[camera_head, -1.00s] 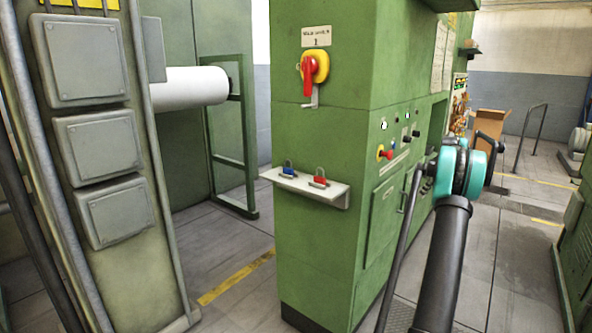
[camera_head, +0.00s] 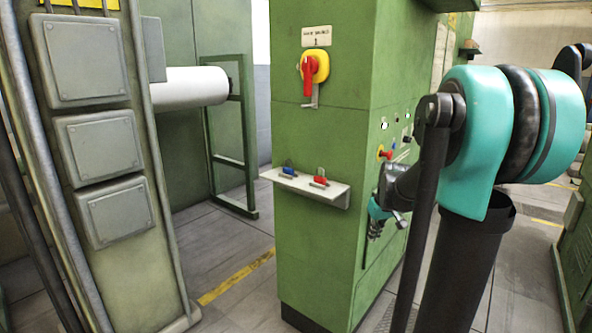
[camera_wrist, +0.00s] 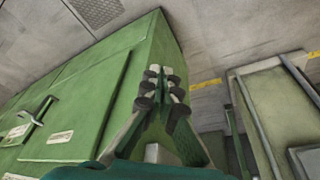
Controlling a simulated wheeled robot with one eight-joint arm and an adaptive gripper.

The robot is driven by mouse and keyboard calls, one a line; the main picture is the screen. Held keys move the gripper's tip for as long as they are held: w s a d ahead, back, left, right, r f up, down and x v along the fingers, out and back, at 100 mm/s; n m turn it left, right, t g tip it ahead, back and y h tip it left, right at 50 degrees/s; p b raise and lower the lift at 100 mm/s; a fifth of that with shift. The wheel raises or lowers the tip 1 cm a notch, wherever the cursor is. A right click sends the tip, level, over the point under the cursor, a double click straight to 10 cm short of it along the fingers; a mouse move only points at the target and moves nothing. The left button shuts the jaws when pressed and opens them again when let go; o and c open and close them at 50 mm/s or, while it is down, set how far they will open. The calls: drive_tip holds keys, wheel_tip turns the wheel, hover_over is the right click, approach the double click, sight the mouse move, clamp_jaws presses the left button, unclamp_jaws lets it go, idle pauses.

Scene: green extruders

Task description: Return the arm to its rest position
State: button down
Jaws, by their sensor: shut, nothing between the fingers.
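My arm rises on the right of the head view, with a large teal and black joint close to the camera. My gripper (camera_head: 374,234) hangs low beside the right part of the green cabinet (camera_head: 318,235), pointing down. It also shows in the wrist view (camera_wrist: 161,74), where its fingertips are together with nothing held. From the head view I cannot tell whether it touches the cabinet.
The cabinet carries a red and yellow rotary switch (camera_head: 314,68) and a white shelf (camera_head: 334,194) with a blue padlock (camera_head: 288,168) and a red padlock (camera_head: 319,180). A white roll (camera_head: 190,88) is at left. Grey floor between the machines is clear.

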drive_tip(key=s+a+f, duration=0.2)
drive_tip(key=s+f, duration=0.1)
drive_tip(key=s, duration=0.4)
drive_tip(key=s+a+f+m, duration=0.1)
drive_tip(key=s+a+f, duration=0.1)
drive_tip(key=s, duration=0.5)
drive_tip(key=s+a+f+m, duration=0.1)
drive_tip(key=s+a+f, duration=0.1)
drive_tip(key=s+f, duration=0.3)
drive_tip(key=s, duration=0.3)
drive_tip(key=shift+t+h, duration=0.3)
drive_tip(key=shift+t, duration=0.1)
